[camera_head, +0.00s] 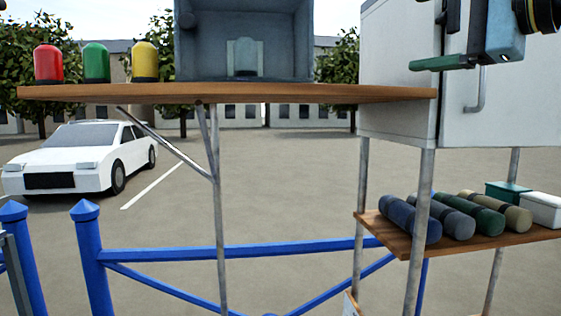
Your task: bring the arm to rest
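Part of my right arm and gripper (462,40) shows at the top right, in front of the white cabinet. It has a blue-grey block, dark parts and black and yellow rings, and is cut off by the picture's edge. A green bar (440,62) sticks out to the left at its lower end. I cannot tell whether the bar is part of the gripper or something held. My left gripper is not in view.
A wooden shelf (300,93) carries red (48,63), green (96,62) and yellow (145,61) domes and a grey open box (190,45). The white cabinet (400,75) stands right. Below it, a lower shelf (395,236) holds several rolls. Blue rails (230,252) cross the front.

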